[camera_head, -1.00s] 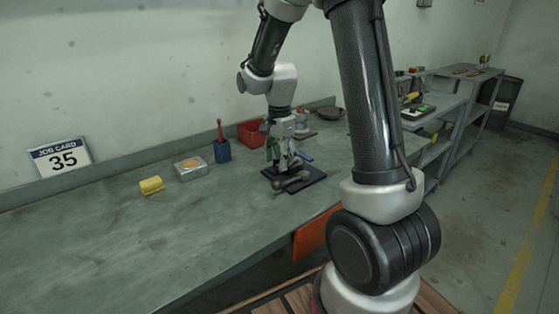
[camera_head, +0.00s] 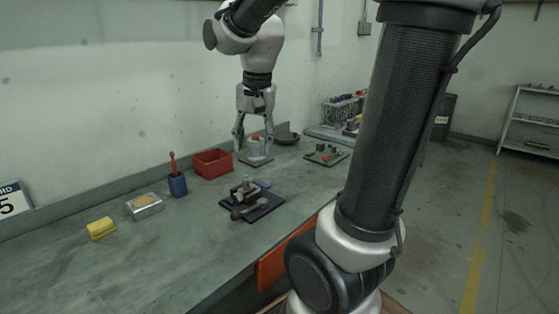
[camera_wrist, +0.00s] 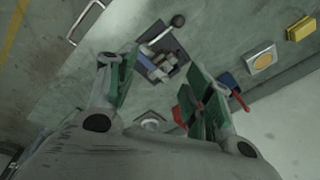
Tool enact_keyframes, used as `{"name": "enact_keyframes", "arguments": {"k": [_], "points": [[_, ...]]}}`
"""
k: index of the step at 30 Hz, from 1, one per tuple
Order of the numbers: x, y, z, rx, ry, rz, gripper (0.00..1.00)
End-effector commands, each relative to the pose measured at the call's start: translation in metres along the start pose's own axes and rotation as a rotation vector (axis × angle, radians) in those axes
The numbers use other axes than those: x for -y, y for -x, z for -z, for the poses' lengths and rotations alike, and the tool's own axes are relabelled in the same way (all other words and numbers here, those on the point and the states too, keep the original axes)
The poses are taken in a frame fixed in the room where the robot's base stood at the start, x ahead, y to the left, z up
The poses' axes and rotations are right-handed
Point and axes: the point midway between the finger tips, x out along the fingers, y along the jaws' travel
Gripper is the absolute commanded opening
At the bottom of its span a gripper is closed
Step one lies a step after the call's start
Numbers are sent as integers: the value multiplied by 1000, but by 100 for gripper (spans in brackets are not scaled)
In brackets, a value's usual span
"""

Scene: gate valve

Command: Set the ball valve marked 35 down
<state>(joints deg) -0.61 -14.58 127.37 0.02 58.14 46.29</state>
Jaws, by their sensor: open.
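A job card (camera_head: 13,201) is partly cut off at the left edge.
The front left bench is clear.

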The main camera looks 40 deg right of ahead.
Motion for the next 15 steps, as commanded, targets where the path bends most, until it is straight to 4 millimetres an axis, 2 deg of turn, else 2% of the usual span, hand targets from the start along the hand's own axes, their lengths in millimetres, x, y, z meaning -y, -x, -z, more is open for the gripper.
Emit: {"name": "enact_keyframes", "arguments": {"k": [1, 3, 6, 10, 15], "points": [[-18, 10, -17, -31, 117, 29, 51], [-40, 17, -37, -72, 291, 55, 51], [-66, 20, -61, -126, 504, 76, 51], [-88, 16, -81, -179, 695, 86, 51], [-97, 14, -90, -206, 790, 86, 51]]}}
